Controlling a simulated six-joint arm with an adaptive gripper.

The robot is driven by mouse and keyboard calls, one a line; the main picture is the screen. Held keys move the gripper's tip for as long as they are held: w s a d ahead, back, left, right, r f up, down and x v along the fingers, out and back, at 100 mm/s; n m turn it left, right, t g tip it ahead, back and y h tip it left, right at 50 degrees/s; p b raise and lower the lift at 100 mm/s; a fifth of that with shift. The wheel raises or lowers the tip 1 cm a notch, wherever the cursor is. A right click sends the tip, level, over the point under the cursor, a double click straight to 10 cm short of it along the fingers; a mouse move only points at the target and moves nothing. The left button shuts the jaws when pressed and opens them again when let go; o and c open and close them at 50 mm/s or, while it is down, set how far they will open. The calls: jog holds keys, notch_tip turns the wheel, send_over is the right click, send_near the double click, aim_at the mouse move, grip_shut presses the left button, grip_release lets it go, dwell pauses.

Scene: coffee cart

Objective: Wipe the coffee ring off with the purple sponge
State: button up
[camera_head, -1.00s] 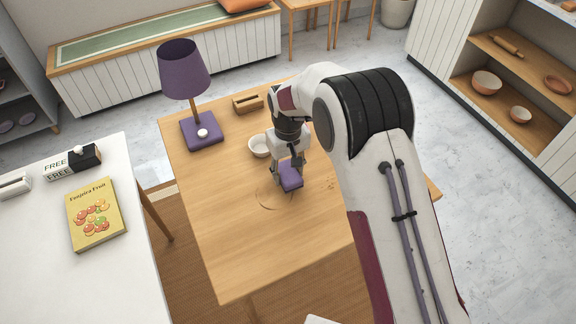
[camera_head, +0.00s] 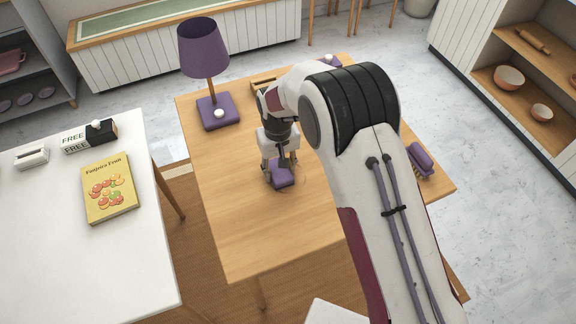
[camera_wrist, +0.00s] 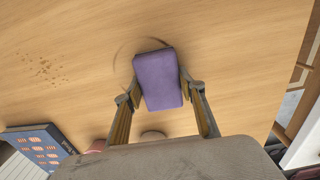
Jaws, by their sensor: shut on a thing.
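The purple sponge (camera_head: 283,175) is a small block between the fingers of my gripper (camera_head: 280,169). The gripper is shut on it, with one finger on each side in the wrist view (camera_wrist: 158,92). The sponge (camera_wrist: 158,78) is over the coffee ring, at or just above the tabletop; contact cannot be told. The coffee ring (camera_wrist: 118,57) is a thin brown circle; its arc shows left of and above the sponge in the wrist view. In the head view only a faint part of the ring (camera_head: 303,178) shows right of the sponge; the rest is hidden.
The wooden table (camera_head: 235,235) is clear at the front left. A purple lamp (camera_head: 217,112) stands at the back left. A purple brush (camera_head: 420,160) lies at the right edge. Brown crumbs (camera_wrist: 45,68) show in the wrist view. A white counter (camera_head: 60,240) with a yellow book (camera_head: 109,187) stands left.

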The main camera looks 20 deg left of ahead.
aim_at(273, 180)
jog(key=shift+s+a, duration=1.1)
jog(key=shift+s, duration=0.05)
jog(key=shift+w+d, duration=3.6)
jog(key=shift+s+d, duration=0.9)
jog(key=shift+s, duration=0.05)
jog(key=shift+s+a, duration=3.4)
jog(key=shift+a, duration=0.1)
jog(key=shift+w+d, duration=3.45)
jog(key=shift+d, duration=0.05)
notch_tip(273, 180, up, 8)
jog(key=shift+a, duration=0.1)
